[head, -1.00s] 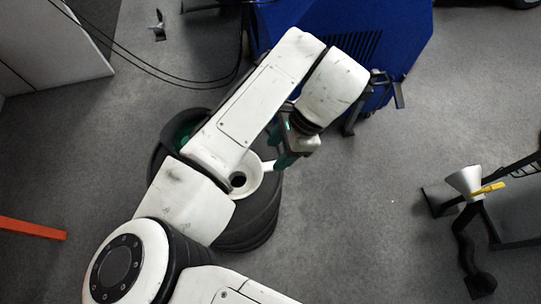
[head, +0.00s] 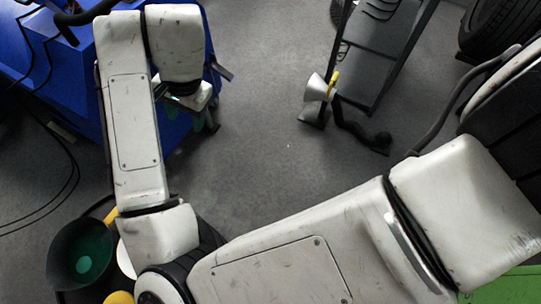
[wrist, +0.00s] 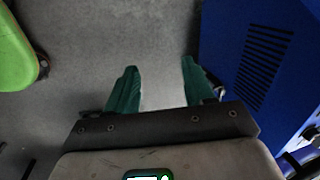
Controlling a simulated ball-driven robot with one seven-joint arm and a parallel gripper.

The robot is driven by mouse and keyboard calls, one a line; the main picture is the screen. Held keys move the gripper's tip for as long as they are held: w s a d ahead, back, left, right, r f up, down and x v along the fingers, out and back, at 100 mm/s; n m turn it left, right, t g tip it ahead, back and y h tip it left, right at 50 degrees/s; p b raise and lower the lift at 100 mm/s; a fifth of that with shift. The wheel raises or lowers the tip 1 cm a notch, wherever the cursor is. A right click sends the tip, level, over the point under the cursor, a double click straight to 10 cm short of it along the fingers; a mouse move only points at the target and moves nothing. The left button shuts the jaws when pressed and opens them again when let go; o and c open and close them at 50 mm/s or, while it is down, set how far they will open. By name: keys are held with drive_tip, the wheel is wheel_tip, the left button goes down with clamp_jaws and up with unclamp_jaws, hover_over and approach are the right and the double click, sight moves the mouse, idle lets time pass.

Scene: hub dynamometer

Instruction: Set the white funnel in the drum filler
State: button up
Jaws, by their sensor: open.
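A white rim (head: 125,260), probably the white funnel, shows beside the dark drum filler (head: 62,250) at the lower left of the head view. My arm covers most of it, so I cannot tell how it sits. The drum filler has a dark bowl with a green inside. My gripper (head: 200,108) hangs by the blue cabinet's edge, apart from the drum, and is partly hidden by my wrist. In the wrist view my gripper (wrist: 160,88) is open, with bare grey floor between its green fingers.
The blue cabinet (head: 45,50) stands close to my gripper and fills the right of the wrist view (wrist: 265,60). A green rounded object (wrist: 14,50) is at the wrist view's left. Tyres (head: 500,25) stand at the upper right. Floor in the middle is clear.

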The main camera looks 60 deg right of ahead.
drive_tip(key=s+d+f+n+t+h, duration=0.1)
drive_tip(key=s+d+n+h, duration=0.2)
drive_tip(key=d, duration=0.4)
drive_tip(key=s+d+n+h, duration=0.1)
drive_tip(key=d+n+h, duration=0.1)
drive_tip(key=d+n, duration=0.4)
drive_tip(key=s+a+f+n+g+y, duration=0.1)
drive_tip(key=s+a+f+n, duration=0.3)
drive_tip(key=s+f, duration=0.4)
drive_tip(key=s+a+f+n+g+y, duration=0.1)
drive_tip(key=s+a+f+n+y, duration=0.2)
drive_tip(key=s+a+f, duration=0.3)
drive_tip(key=s+f, duration=0.2)
drive_tip(key=s, duration=0.2)
drive_tip(key=shift+s+a+f+n+g, duration=0.15)
drive_tip(key=shift+s+a+n+g, duration=0.15)
drive_tip(key=shift+s+a+n, duration=0.1)
wheel_tip(320, 180, up, 11)
drive_tip(key=p, duration=1)
drive_tip(key=shift+f+p, duration=0.2)
drive_tip(key=shift+p, duration=0.1)
drive_tip(key=shift+d, duration=0.1)
